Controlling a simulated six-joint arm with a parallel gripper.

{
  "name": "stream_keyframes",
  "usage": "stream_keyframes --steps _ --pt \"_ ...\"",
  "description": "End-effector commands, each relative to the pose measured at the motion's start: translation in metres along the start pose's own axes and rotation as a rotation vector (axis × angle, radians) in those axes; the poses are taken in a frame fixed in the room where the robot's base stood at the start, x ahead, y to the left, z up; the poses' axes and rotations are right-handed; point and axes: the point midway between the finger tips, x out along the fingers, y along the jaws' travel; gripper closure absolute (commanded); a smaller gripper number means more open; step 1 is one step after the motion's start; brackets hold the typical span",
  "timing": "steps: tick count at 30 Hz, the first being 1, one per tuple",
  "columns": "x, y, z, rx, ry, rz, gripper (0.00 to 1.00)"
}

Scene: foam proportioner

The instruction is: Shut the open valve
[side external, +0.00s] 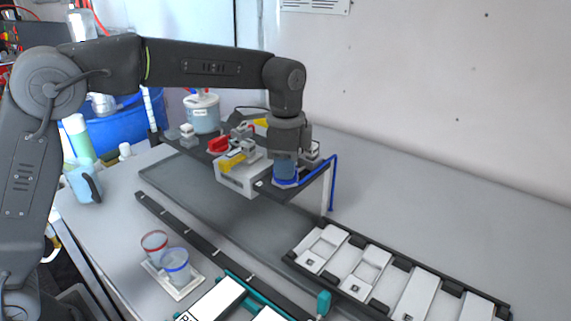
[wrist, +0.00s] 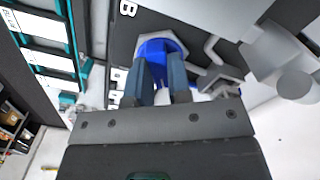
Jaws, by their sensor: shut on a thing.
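My gripper (side external: 286,172) points straight down at the right end of a dark panel with valves. Its fingers (wrist: 166,85) are shut on a round blue valve knob (wrist: 158,46), which shows at their tips in the wrist view. In the side view a blue rim (side external: 286,183) shows just below the fingers; the rest of this valve is hidden by them. A red valve handle (side external: 218,145) and a yellow valve handle (side external: 232,161) stand on the same panel to the left, apart from my gripper. I cannot tell from their angles which valve is open.
A blue pipe (side external: 332,180) runs down close to the right of my gripper. A white box (side external: 240,178) stands at the panel's front. Two cups (side external: 176,262) stand on a small tray in front. A rack of white plates (side external: 390,275) lies front right. The table at the right back is clear.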

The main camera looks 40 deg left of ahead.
Motion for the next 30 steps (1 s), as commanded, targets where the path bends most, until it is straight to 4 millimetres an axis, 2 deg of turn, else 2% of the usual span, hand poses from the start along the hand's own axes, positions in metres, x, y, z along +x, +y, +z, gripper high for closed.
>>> stream_keyframes --steps 21,30 --pt "-0.0007 -0.0001 -0.0001 -0.676 0.002 -0.001 1.00" --pt "-0.0008 -0.0001 -0.0001 -0.900 0.002 -0.001 1.00"
